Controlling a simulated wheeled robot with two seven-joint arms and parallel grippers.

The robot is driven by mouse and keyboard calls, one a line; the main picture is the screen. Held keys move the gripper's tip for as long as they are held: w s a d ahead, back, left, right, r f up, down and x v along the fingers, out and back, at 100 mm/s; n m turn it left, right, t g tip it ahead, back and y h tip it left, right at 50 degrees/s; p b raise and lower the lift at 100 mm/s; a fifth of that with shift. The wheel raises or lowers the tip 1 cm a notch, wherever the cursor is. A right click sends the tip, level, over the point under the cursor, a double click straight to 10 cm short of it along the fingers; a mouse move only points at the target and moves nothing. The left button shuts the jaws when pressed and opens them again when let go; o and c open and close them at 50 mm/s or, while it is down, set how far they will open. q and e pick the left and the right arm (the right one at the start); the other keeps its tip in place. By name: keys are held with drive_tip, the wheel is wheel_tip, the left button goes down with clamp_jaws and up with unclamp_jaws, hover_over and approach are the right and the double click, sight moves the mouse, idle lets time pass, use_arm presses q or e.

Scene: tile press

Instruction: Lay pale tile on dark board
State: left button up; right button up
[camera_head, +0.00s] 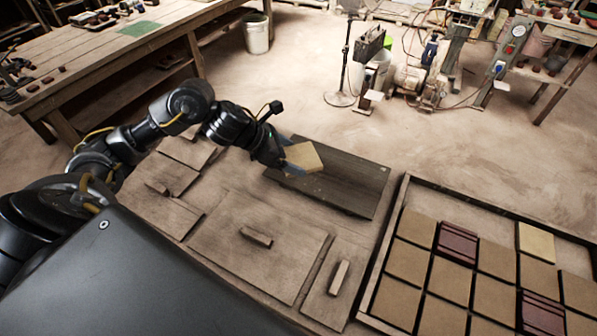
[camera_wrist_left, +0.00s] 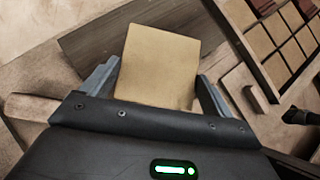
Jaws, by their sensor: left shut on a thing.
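A pale tile (camera_head: 303,157) is held by my left gripper (camera_head: 289,157) over the left part of the dark board (camera_head: 345,190). In the left wrist view the pale tile (camera_wrist_left: 158,65) sits between the two fingers of the left gripper (camera_wrist_left: 155,90), which are shut on its sides. The dark board (camera_wrist_left: 100,48) shows behind it there. I cannot tell whether the tile touches the board. Another pale tile (camera_head: 537,242) lies in the tray at the right. My right gripper is not clearly in view.
A wooden tray (camera_head: 398,205) at the right holds several tan tiles and dark red ribbed tiles. Wooden boards with handles (camera_head: 262,262) lie in front of the dark board. A workbench (camera_head: 95,55) stands at the back left, and a white bucket (camera_head: 257,36) stands on the floor.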

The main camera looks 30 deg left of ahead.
sight(291, 156)
use_arm(q)
drive_tip(key=w+f+b, duration=0.1)
drive_tip(key=w+a+f+b, duration=0.1)
drive_tip(key=f, duration=0.1)
drive_tip(key=w+a+f+b, duration=0.1)
drive_tip(key=shift+w+f+b, duration=0.3)
drive_tip(key=shift+f, duration=0.1)
drive_tip(key=shift+w+a+f, duration=0.2)
drive_tip(key=shift+w, duration=0.2)
drive_tip(key=shift+w+a+f+b, duration=0.1)
drive_tip(key=shift+w+f+b, duration=0.05)
drive_tip(key=shift+f+b, duration=0.35)
wheel_tip(291, 156, down, 2)
drive_tip(key=shift+w+f+b, duration=0.15)
drive_tip(key=shift+f+b, duration=0.1)
drive_tip(key=shift+b, duration=0.55)
drive_tip(key=shift+a+f, duration=0.1)
drive_tip(key=shift+f, duration=0.2)
drive_tip(key=shift+f+b, duration=0.15)
drive_tip(key=shift+b, duration=0.15)
drive_tip(key=o, duration=1)
drive_tip(key=shift+c, duration=0.2)
use_arm(e)
wheel_tip(291, 156, down, 7)
drive_tip(key=d, duration=0.1)
drive_tip(key=shift+w+d+f, duration=0.2)
drive_tip(key=shift+w+d, duration=0.1)
